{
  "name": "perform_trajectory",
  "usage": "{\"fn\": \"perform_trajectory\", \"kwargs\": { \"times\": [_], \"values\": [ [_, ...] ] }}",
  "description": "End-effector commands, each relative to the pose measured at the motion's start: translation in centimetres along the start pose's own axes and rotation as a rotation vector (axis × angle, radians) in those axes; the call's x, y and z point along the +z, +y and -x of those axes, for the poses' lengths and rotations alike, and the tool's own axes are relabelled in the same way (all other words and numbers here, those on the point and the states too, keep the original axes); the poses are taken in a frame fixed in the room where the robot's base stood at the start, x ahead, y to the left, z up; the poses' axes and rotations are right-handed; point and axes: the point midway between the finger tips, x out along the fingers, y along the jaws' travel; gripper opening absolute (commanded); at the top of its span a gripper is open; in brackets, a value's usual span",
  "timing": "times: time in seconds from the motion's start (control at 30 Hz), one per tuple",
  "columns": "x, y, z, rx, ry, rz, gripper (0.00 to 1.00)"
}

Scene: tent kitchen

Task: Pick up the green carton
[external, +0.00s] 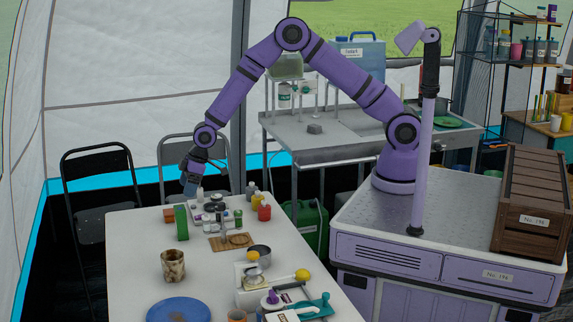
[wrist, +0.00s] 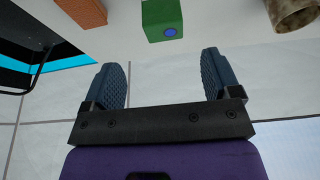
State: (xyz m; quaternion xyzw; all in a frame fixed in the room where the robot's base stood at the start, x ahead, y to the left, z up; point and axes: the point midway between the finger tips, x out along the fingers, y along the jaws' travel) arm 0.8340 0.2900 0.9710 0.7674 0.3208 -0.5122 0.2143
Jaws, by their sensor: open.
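The green carton (external: 181,222) stands upright on the white table, near its far left part, in the external view. In the wrist view the green carton (wrist: 162,20) shows at the top centre, with a blue round cap on it, beyond the fingertips. My gripper (external: 190,186) hangs above the far end of the table, a little right of the carton and higher than it. In the wrist view my gripper (wrist: 168,75) has its two blue fingers wide apart with nothing between them.
A brick-coloured block (external: 169,215) stands just left of the carton. Bottles and a red bottle (external: 264,208) stand to its right. A brown mottled cup (external: 173,266) and a blue plate (external: 179,310) are nearer the front. Black chairs (external: 98,180) stand behind the table.

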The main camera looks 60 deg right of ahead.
Motion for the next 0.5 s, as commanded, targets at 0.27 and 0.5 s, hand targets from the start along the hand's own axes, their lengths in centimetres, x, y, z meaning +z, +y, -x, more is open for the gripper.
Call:
{"fn": "perform_trajectory", "kwargs": {
  "times": [0.27,0.5],
  "values": [
    [0.1,-0.2,-3.8,-0.003,-0.002,0.002,0.83],
    [0.0,-0.1,-5.7,-0.001,-0.001,0.001,0.83]
  ]
}}
